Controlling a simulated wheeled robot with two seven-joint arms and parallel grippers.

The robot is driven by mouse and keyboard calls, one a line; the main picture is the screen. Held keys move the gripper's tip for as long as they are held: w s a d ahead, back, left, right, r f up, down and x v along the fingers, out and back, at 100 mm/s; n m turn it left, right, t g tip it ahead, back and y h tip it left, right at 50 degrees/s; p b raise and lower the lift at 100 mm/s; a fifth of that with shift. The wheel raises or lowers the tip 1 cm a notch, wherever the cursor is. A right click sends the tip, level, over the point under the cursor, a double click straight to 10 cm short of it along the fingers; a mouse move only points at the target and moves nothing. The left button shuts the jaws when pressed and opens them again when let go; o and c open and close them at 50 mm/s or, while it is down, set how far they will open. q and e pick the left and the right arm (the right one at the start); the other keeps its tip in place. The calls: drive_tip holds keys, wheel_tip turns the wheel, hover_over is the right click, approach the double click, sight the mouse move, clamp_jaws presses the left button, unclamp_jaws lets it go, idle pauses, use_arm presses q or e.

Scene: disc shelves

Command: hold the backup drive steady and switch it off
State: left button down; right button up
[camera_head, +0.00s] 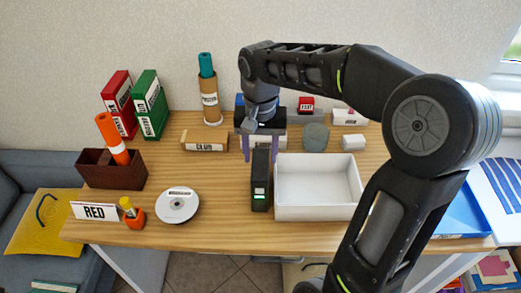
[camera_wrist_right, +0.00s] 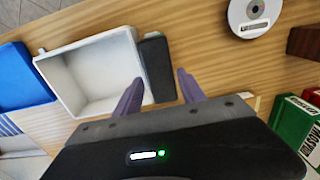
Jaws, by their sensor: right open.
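The backup drive (camera_head: 261,185) is a narrow black box standing upright on the wooden table, just left of the white tray. A white label and a lit green strip show low on its front. In the right wrist view the drive (camera_wrist_right: 157,65) shows as a dark block beyond the gap between the fingers. My right gripper (camera_head: 264,152) is open, its purple fingers pointing down around the drive's far end, one to each side. It also shows in the right wrist view (camera_wrist_right: 160,84), with no clear contact. I cannot make out a switch. My left gripper is not in view.
The empty white tray (camera_head: 318,214) stands close on the drive's right. A disc (camera_head: 178,205) lies to the left, with bare table between. Behind are a CLUB block (camera_head: 205,140), a grey-green object (camera_head: 316,137) and a small white box (camera_head: 353,142).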

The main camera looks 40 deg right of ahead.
sight(260, 173)
drive_tip(key=shift+f+p, duration=0.3)
drive_tip(key=shift+f, duration=3.55)
clamp_jaws()
